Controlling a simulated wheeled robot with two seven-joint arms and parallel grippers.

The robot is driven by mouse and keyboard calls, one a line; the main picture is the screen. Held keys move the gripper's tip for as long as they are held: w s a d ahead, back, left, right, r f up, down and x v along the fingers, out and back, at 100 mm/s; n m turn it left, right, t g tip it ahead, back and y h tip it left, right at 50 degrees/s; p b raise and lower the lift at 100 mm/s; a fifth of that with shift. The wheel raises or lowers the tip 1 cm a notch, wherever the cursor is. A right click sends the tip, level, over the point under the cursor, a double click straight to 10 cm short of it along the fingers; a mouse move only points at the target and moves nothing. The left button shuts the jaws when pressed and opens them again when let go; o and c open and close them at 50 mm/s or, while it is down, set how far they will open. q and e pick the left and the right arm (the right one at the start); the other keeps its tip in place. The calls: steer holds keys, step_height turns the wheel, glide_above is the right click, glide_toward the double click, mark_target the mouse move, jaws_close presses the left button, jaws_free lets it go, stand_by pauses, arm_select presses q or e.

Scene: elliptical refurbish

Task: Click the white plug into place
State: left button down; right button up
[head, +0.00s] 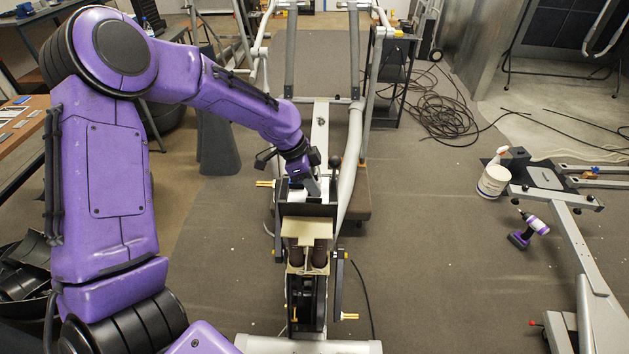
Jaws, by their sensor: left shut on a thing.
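My left gripper (312,186) reaches down from the upper left into the open top of a dark box (308,209) on the elliptical's frame. It is shut on what appears to be the white plug, which is too small and too covered by the fingers to make out clearly. A white piece (296,194) shows inside the box, just left of the fingers. I cannot tell whether the plug touches a socket. My right gripper is not in view.
Below the box are a beige plate (306,228) and dark machine parts (306,300). Grey frame tubes rise behind. To the right, a white tub (492,181) and a purple drill (528,230) stand by another frame. Black cables (440,110) lie on the floor. The floor between is clear.

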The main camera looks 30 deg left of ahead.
arm_select(q)
steer(key=shift+s+a, duration=0.1)
stand_by(0.6)
steer(key=shift+p, duration=0.35)
steer(key=shift+f, duration=0.2)
stand_by(0.7)
steer(key=shift+s+f, duration=0.3)
steer(key=shift+f, duration=0.05)
stand_by(1.6)
steer(key=shift+w+r+p, duration=0.15)
steer(key=shift+r+p, duration=0.2)
steer(key=shift+p, duration=0.45)
steer(key=shift+w+r, duration=0.15)
steer(key=shift+r, duration=0.05)
